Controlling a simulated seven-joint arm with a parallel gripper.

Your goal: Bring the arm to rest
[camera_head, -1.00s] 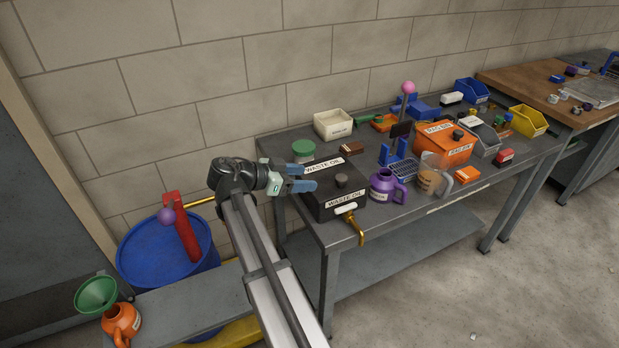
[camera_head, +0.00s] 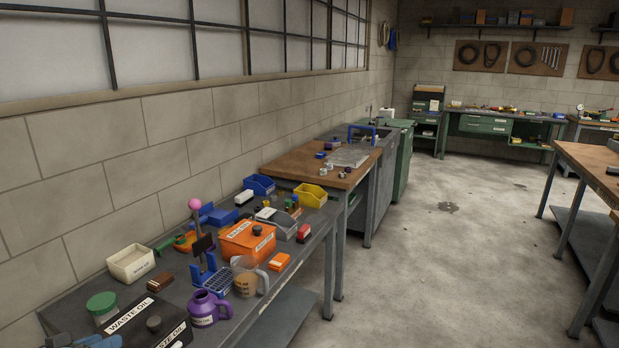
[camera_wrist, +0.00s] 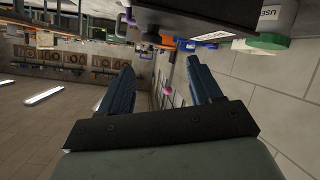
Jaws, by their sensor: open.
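My gripper (camera_wrist: 158,75) shows in the wrist view with its two blue-grey fingers spread apart and nothing between them. In the head view, only the blue fingers of my gripper (camera_head: 88,341) show at the bottom left edge, beside the black waste oil box (camera_head: 150,322). The rest of my arm is out of the head view. The wrist view is turned over, with the bench things along its top.
The grey bench (camera_head: 290,275) holds a green-lidded jar (camera_head: 102,306), a purple jug (camera_head: 207,310), a measuring jug (camera_head: 246,278), an orange box (camera_head: 247,240) and a cream bin (camera_head: 131,263). A wood-topped bench (camera_head: 300,163) stands beyond.

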